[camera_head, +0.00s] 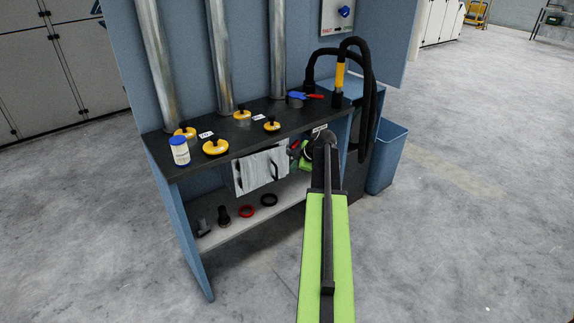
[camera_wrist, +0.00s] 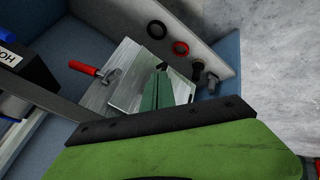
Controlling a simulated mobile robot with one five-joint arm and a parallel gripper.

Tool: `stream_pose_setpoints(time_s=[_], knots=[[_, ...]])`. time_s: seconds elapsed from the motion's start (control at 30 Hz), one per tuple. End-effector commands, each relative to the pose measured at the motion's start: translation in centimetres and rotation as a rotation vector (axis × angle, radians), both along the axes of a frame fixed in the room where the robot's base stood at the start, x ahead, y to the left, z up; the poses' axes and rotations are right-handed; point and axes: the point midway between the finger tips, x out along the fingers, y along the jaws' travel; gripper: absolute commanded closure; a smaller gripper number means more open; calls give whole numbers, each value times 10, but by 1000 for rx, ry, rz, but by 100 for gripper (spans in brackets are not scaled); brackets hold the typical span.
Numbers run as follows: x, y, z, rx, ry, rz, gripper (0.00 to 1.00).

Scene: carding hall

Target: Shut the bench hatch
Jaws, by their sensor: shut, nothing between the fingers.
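The bench hatch (camera_head: 260,169) is a bare metal panel with a dark handle, below the front edge of the black bench top. It looks slanted, but I cannot tell how far it stands open. In the wrist view, metal plates that look like the hatch (camera_wrist: 124,92) lie behind and beside my fingers. My gripper (camera_wrist: 158,78) is shut and empty, with its green fingers in front of the metal. I cannot tell whether they touch it. In the head view, my gripper (camera_head: 304,156) is partly hidden by my arm, at the hatch's right side.
A red-handled clamp (camera_wrist: 84,70) is beside the metal. The bench top (camera_head: 222,134) carries yellow-based knobs and a white jar (camera_head: 180,151). Black and red rings (camera_head: 247,211) lie on the lower shelf. A blue bin (camera_head: 388,160) stands right. The floor in front is clear.

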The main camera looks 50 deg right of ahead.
Motion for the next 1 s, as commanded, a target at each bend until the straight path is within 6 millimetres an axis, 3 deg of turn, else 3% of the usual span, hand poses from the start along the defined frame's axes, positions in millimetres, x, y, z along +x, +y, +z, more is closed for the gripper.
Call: stream_pose_setpoints(time_s=[0.03,0.1,0.33,0.53,0.77,0.87,1.0], knots=[[-7,-2,18,1,1,-2,100],[-13,-4,24,1,1,-2,100],[-14,-6,25,15,-16,-22,100],[7,32,55,190,-255,-107,100],[-2,56,44,434,-570,-231,100],[-15,59,30,518,-680,-278,100],[-42,57,-4,623,-830,-338,100]])
